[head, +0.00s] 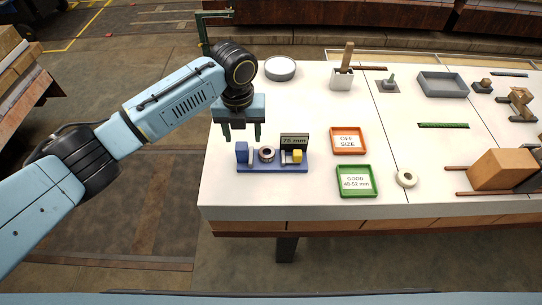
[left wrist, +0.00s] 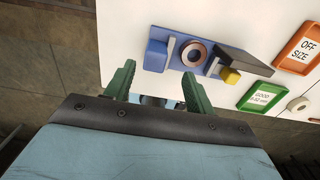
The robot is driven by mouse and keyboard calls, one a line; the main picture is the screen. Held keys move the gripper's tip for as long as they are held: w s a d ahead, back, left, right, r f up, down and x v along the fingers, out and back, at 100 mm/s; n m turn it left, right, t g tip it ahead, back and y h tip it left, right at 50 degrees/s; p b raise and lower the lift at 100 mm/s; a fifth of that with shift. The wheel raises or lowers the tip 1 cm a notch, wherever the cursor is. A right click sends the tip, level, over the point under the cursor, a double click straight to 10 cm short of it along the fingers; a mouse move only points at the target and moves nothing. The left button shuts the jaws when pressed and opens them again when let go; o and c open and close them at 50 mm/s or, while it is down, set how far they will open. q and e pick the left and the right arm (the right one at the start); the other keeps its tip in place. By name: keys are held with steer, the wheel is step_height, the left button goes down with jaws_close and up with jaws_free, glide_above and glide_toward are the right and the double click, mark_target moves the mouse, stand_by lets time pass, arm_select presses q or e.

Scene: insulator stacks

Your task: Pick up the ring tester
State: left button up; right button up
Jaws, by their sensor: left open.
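The ring tester (head: 272,169) is a blue fixture near the table's left front edge, with a blue block, a yellow block and a dark display reading "75 mm". A dark-rimmed ring (head: 267,154) sits on it between the blocks. My left gripper (head: 242,135) points down, open and empty, above the table just behind and left of the tester. In the left wrist view the tester (left wrist: 154,57) lies beyond my green fingers (left wrist: 158,75), apart from them. Its ring (left wrist: 194,53) and yellow block (left wrist: 230,76) show there. My right gripper is out of view.
An orange "OFF SIZE" tray (head: 348,152) and a green "GOOD" tray (head: 357,194) stand right of the tester. A pale ring (head: 406,179) lies beside the green tray. A round dish (head: 280,69) and white holder (head: 342,80) stand behind. Bare white table lies in front.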

mark_target(241, 144)
arm_select(q)
steer(key=f, duration=0.3)
steer(key=f+b, duration=0.1)
steer(key=f, duration=0.1)
steer(key=shift+w+a+f, duration=0.15)
steer(key=shift+w+a, duration=0.05)
steer(key=shift+a, duration=0.15)
steer(key=shift+f, duration=0.45)
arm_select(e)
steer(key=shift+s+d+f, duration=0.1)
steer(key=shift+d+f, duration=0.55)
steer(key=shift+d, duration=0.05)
arm_select(q)
steer(key=shift+r, duration=0.1)
steer(key=shift+c, duration=0.4)
